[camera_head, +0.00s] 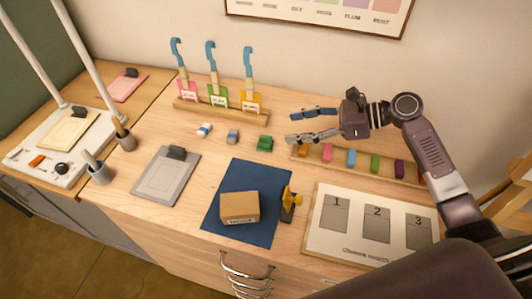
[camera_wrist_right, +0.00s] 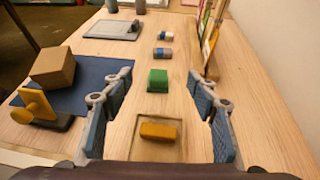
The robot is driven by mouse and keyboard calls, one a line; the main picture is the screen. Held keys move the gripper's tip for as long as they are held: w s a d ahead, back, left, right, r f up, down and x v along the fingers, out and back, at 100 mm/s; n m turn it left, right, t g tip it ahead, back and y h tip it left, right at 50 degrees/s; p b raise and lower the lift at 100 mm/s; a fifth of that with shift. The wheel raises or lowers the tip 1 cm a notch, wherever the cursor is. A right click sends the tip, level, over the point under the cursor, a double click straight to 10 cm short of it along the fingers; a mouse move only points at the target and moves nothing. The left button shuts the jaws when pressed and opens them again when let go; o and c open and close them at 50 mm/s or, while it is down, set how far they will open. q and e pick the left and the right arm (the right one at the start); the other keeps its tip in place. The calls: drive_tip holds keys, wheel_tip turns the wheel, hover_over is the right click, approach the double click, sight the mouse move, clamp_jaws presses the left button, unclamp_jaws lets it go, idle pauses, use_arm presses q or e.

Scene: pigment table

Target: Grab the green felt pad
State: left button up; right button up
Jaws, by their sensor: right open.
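The green felt pad (camera_head: 264,144) is a small green block lying on the wooden table, right of two small blue-banded blocks. It also shows in the wrist view (camera_wrist_right: 158,80), upper centre, beyond and between my fingertips. My right gripper (camera_head: 293,127) is open and empty, with its fingers pointing left above the table. The pad lies a little beyond the fingertips, with a visible gap and nothing touching it. My left gripper is not in view.
A rail (camera_head: 410,180) of coloured blocks lies under my right gripper, its orange block (camera_wrist_right: 158,131) between the fingers. A brush rack (camera_head: 222,113) stands behind.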

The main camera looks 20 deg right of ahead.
drive_tip(key=b, duration=0.3)
approach(272, 141)
drive_tip(key=a, duration=0.1)
drive_tip(key=a+f, duration=0.1)
drive_tip(key=shift+w+a, duration=0.3)
drive_tip(key=x, duration=0.4)
drive_tip(key=p+x, duration=0.1)
drive_tip(key=x, duration=0.2)
drive_tip(key=shift+w+a+r, duration=0.1)
drive_tip(key=shift+a+r, duration=0.05)
drive_tip(key=shift+r, duration=0.25)
drive_tip(key=shift+w+a+f, duration=0.2)
drive_tip(key=shift+a, duration=0.1)
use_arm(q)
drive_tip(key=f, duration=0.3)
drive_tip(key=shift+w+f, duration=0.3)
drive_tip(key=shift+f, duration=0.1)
use_arm(e)
drive_tip(key=c, duration=1.1)
drive_tip(key=shift+o, duration=0.2)
drive_tip(key=shift+d+r, duration=0.1)
